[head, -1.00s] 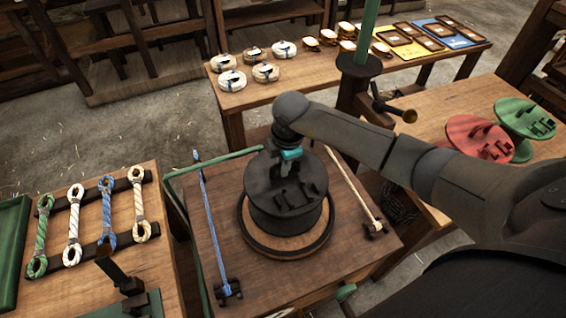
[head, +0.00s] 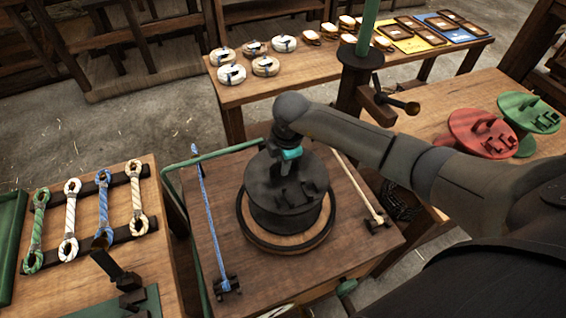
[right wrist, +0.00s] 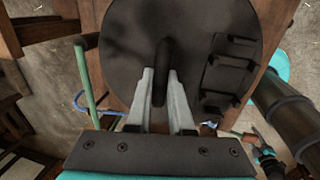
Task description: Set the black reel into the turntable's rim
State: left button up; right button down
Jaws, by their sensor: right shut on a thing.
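The black reel (head: 287,205) is an upright dark drum with a wide flat top and small raised blocks on it. It is over the turntable (head: 262,238), a round wooden plate with a dark rim, on the middle table. Bare wood shows in front of the reel; I cannot tell whether its bottom touches the plate. My right gripper (head: 279,157) is shut on the reel's upright handle from above. In the right wrist view its two pale fingers (right wrist: 161,95) flank the handle (right wrist: 160,68) over the reel's top (right wrist: 125,35). My left gripper is not in view.
A blue rope (head: 211,230) and a cream rope (head: 358,188) flank the turntable. A green rail (head: 215,158) bends along the table's back left. Red (head: 482,132) and green (head: 530,112) discs are on the right bench. Short ropes lie on the left bench (head: 75,285).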

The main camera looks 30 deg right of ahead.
jog(key=shift+f, duration=0.1)
jog(key=c, duration=0.7)
grip_release()
jog(key=shift+c, duration=0.2)
jog(key=shift+s+f, duration=0.1)
jog(key=shift+f, duration=0.05)
notch_tip(320, 180, up, 7)
jog(key=p, duration=0.6)
jog(key=shift+r, duration=0.2)
notch_tip(320, 180, up, 15)
jog(key=s, duration=0.2)
jog(key=shift+s, duration=0.3)
